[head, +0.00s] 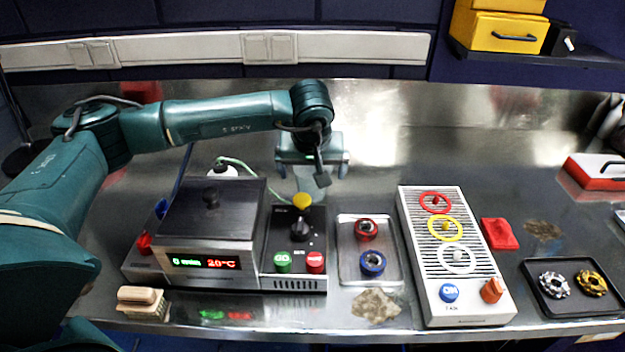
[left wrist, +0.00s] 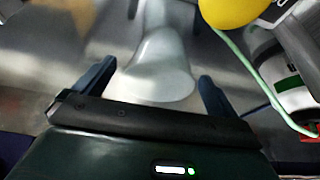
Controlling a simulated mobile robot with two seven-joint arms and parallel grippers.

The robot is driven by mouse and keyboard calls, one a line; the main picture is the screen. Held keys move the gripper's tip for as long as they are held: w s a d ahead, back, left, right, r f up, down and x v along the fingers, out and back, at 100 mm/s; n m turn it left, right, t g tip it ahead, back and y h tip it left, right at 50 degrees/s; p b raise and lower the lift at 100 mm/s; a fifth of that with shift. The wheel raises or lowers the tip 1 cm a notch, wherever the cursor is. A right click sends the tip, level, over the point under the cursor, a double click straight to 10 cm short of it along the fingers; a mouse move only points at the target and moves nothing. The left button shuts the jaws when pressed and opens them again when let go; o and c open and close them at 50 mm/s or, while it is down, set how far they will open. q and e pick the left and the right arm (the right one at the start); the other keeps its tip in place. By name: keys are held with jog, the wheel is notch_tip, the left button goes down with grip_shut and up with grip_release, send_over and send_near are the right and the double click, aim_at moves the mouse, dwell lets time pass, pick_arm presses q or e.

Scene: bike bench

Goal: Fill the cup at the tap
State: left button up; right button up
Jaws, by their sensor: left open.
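In the left wrist view a pale, translucent, cup-like shape (left wrist: 160,70) lies between the two fingers of my left gripper (left wrist: 157,84). The fingers are apart, with a gap on each side of it. In the head view my left gripper (head: 312,168) hangs over the bench behind the black control box, and its body covers much of what is beneath. No tap can be clearly made out. A yellow knob (head: 302,201) stands at the back of the control box (head: 314,240); it also shows at the top of the left wrist view (left wrist: 228,10). My right gripper is out of view.
A dark lidded unit (head: 212,220) with a lit display stands left of the control box. A metal tray (head: 348,248) holds a red and a blue ring. A white panel (head: 420,240) and a black tray (head: 566,309) are further right. A green hose (left wrist: 255,75) runs near the gripper.

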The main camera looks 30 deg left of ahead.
pick_arm(q)
jog(key=x, duration=0.4)
jog(key=shift+p, duration=0.3)
jog(key=shift+c, duration=0.6)
jog(key=c, duration=1)
jog(key=shift+r, duration=0.15)
